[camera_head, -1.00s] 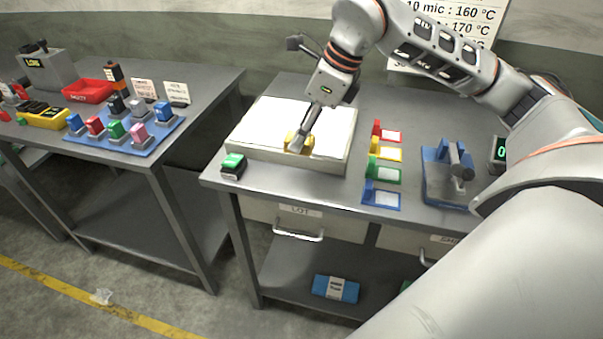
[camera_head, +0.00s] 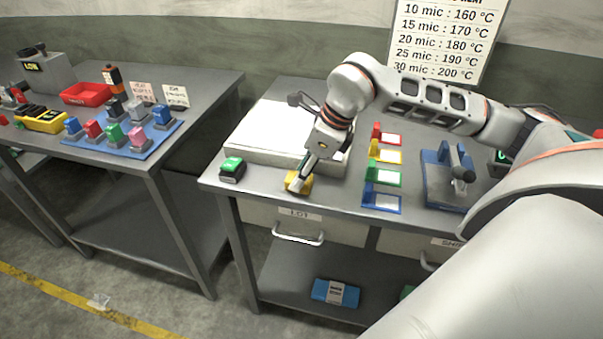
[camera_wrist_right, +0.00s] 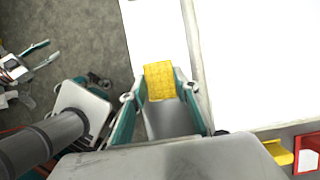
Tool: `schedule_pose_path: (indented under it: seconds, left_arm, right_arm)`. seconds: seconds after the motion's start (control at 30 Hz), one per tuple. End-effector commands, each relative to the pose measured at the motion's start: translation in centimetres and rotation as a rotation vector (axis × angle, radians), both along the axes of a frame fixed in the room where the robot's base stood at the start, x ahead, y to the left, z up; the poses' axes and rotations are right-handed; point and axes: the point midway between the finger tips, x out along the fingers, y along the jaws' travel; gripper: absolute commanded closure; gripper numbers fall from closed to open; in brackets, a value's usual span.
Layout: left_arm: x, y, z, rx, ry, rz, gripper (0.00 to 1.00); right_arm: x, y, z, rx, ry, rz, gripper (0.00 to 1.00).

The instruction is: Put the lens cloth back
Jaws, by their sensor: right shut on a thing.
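A small yellow piece with a faint grid pattern, seemingly the lens cloth (camera_head: 299,182), is between the fingers of my right gripper (camera_head: 302,178). The gripper is shut on it, over the table's front strip, in front of the white panel. I cannot tell whether the cloth touches the table. In the right wrist view, the cloth (camera_wrist_right: 158,80) shows between the teal fingertips. My left gripper (camera_wrist_right: 46,52) shows at the left of that view, with its fingers apart and empty; it is outside the head view.
A black box with a green top (camera_head: 232,169) stands left of the cloth. Coloured holders (camera_head: 383,176) and a blue-based press (camera_head: 447,178) stand to the right. A closed drawer (camera_head: 300,222) lies below the table edge. A blue pack (camera_head: 335,292) rests on the lower shelf.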

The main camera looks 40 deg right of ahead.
Motion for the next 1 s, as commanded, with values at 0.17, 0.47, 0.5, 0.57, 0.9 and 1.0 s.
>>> schedule_pose_path:
  seconds: [0.17, 0.47, 0.5, 0.57, 0.9, 1.0]
  left_arm:
    - [-0.1, 0.0, -0.3, 0.000, 0.001, 0.001, 0.60]
    - [0.0, 0.0, -0.2, 0.000, 0.001, 0.000, 0.60]
    - [0.0, 0.0, -0.1, 0.000, 0.001, 0.000, 0.60]
    - [0.0, 0.0, 0.1, 0.000, 0.000, 0.000, 0.60]
    - [0.0, 0.0, 0.1, 0.000, -0.001, 0.000, 0.60]
    - [0.1, 0.0, 0.2, 0.000, -0.001, 0.001, 0.60]
  right_arm:
    - [0.0, 0.0, -0.3, 0.000, 0.000, 0.000, 0.64]
    - [0.0, 0.0, -0.2, 0.000, 0.000, 0.000, 0.62]
    - [0.0, 0.0, -0.1, 0.000, 0.000, 0.000, 0.62]
    - [0.0, 0.0, 0.1, 0.001, -0.001, 0.000, 0.62]
    - [-1.5, -1.5, 5.4, -0.001, -0.005, -0.001, 0.62]
    - [-2.1, -2.0, 7.3, 0.000, -0.005, -0.002, 0.62]
